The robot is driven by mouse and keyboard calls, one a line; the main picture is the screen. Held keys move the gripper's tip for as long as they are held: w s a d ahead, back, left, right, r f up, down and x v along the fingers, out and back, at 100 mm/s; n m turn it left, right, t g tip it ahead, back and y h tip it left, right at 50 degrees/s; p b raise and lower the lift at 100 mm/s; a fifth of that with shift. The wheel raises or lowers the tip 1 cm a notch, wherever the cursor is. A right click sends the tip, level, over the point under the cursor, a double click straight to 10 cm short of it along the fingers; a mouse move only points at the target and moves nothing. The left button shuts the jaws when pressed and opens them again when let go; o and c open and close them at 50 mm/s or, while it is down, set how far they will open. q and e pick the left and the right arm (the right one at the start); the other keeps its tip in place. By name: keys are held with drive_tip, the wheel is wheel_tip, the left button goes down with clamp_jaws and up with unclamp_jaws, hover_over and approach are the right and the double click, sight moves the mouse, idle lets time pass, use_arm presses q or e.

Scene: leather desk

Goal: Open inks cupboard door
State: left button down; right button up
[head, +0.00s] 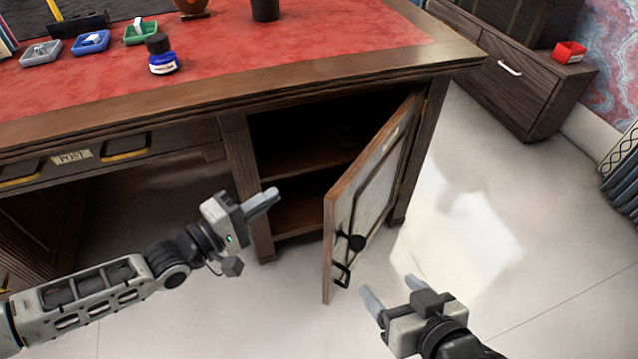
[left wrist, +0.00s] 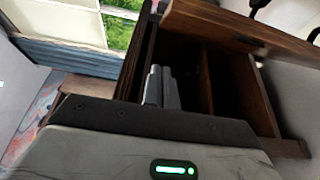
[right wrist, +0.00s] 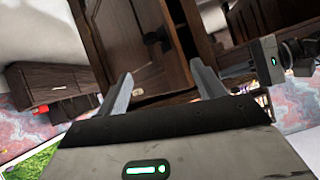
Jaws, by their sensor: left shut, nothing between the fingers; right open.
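The inks cupboard door (head: 372,190) stands swung open, hinged on its right side. The cupboard interior (head: 300,140) shows a shelf and is dark inside. My left gripper (head: 265,201) is shut and empty, in front of the cupboard opening, left of the door edge. My right gripper (head: 392,290) is open and empty, to the right of the door's lower part and apart from the handle. The door also shows in the right wrist view (right wrist: 128,50).
The desk top (head: 250,75) carries an ink bottle (head: 162,55), small trays and a dark cup (head: 265,10). A drawer (head: 110,155) labelled POST is left of the cupboard. The floor (head: 540,220) at right is clear.

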use_arm(q)
drive_tip(key=w+d, duration=0.3)
drive_tip(key=d, duration=0.6)
drive_tip(key=shift+w+d, duration=0.15)
drive_tip(key=shift+d, duration=0.15)
use_arm(e)
drive_tip(key=shift+r, duration=0.2)
use_arm(q)
drive_tip(key=shift+d, duration=0.1)
use_arm(e)
drive_tip(key=shift+d, duration=0.1)
